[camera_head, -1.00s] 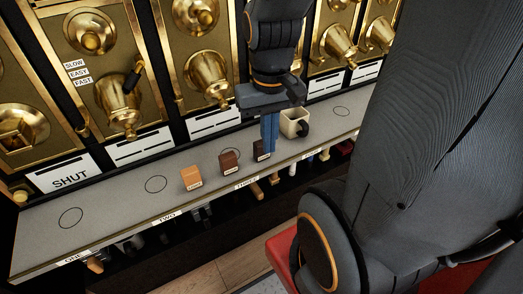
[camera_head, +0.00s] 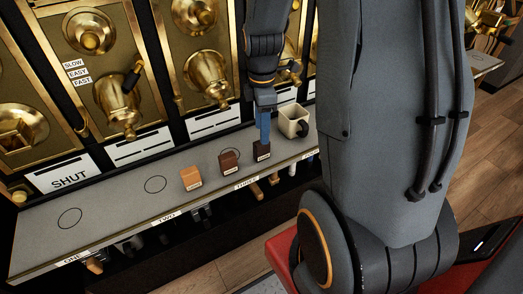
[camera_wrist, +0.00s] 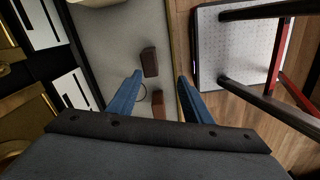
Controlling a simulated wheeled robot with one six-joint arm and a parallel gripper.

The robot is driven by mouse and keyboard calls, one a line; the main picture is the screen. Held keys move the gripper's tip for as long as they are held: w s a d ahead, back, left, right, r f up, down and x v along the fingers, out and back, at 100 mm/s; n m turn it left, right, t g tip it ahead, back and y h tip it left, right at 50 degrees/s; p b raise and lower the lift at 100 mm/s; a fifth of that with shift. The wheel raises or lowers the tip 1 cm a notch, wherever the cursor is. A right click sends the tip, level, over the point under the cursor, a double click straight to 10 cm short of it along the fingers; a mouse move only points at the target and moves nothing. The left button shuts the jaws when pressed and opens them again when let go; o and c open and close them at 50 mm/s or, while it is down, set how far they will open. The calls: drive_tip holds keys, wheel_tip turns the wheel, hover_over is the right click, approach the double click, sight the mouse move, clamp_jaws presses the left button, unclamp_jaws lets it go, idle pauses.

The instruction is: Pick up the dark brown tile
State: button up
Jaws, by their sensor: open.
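The darkest brown tile (camera_head: 262,152) stands on the grey shelf, just left of the white cup. It also shows in the wrist view (camera_wrist: 149,62), near the fingertips and between their lines. My gripper (camera_head: 263,138) is directly over this tile in the head view, its blue fingers pointing down. In the wrist view my gripper (camera_wrist: 160,76) is open, with one finger on each side and nothing held. A reddish-brown tile (camera_head: 229,161) stands to its left, also in the wrist view (camera_wrist: 158,104). Whether the fingers flank the darkest tile in height is unclear.
A tan tile (camera_head: 191,178) stands further left on the shelf (camera_head: 110,206). The white cup (camera_head: 293,121) is close to the right of my gripper. Brass dispensers (camera_head: 208,72) stand behind. The shelf's left part is clear, with marked circles.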

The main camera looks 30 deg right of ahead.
drive_tip(key=w+f+n, duration=0.1)
drive_tip(key=w+d+f+n, duration=0.1)
drive_tip(key=n, duration=0.1)
drive_tip(key=shift+d+f, duration=0.1)
drive_tip(key=shift+f, duration=0.05)
drive_tip(key=shift+w+f+n, duration=0.1)
drive_tip(key=shift+f+n, duration=0.1)
drive_tip(key=shift+n, duration=0.1)
wheel_tip(320, 180, down, 8)
drive_tip(key=shift+r, duration=0.25)
clamp_jaws()
drive_tip(key=shift+r, duration=0.1)
wheel_tip(320, 180, up, 10)
idle(0.3)
